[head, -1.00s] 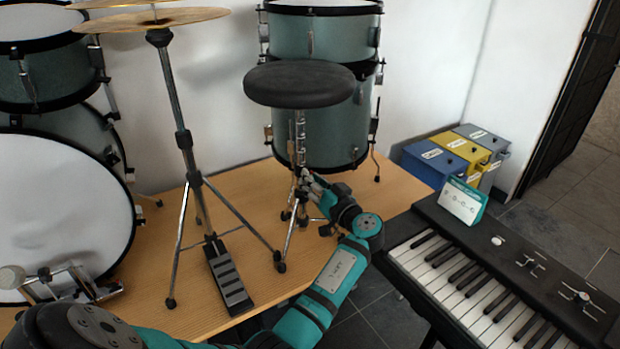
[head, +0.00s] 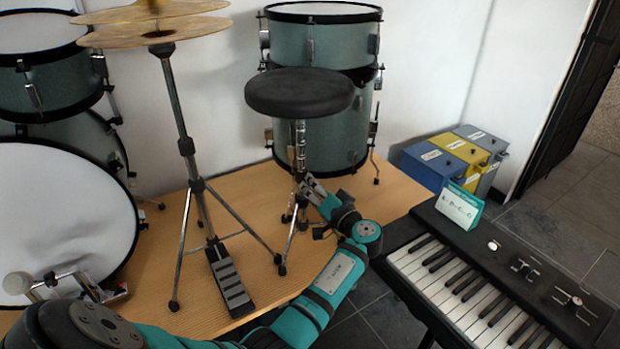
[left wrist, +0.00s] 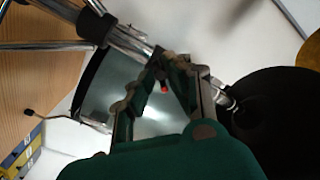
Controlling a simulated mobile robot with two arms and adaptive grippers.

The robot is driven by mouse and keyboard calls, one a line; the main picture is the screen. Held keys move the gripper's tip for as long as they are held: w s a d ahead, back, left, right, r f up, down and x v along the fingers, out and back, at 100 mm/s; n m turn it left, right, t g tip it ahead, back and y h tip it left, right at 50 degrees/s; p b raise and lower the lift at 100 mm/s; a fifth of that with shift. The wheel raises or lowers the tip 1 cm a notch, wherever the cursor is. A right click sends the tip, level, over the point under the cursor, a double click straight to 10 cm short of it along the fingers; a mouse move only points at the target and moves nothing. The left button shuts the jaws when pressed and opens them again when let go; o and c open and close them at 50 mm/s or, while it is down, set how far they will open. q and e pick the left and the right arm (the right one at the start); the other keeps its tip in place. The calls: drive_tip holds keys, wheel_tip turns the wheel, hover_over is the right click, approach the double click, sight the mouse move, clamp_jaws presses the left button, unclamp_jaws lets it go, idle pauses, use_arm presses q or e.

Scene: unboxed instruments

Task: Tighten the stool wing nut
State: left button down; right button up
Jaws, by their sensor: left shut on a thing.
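The stool has a round black seat (head: 300,94) on a chrome post (head: 300,145) with tripod legs, on the wooden platform. It stands upright in front of a green drum. My left gripper (head: 306,182) is at the lower part of the post, reaching in from the right. In the left wrist view its fingers (left wrist: 165,60) converge at the post, and the seat (left wrist: 275,118) is at the right. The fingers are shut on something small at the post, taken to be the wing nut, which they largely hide. A small red spot shows between them. My right gripper is not in view.
A cymbal stand (head: 185,145) with a pedal (head: 229,280) stands left of the stool. A keyboard (head: 500,280) with a small sign (head: 460,206) is right of my forearm. Blue, yellow and grey boxes (head: 455,158) stand behind it. The platform between stool and pedal is clear.

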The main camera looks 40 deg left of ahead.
use_arm(q)
drive_tip(key=m+p, duration=0.2)
drive_tip(key=m, duration=0.3)
drive_tip(key=shift+f+p, duration=0.15)
drive_tip(key=shift+p, duration=0.2)
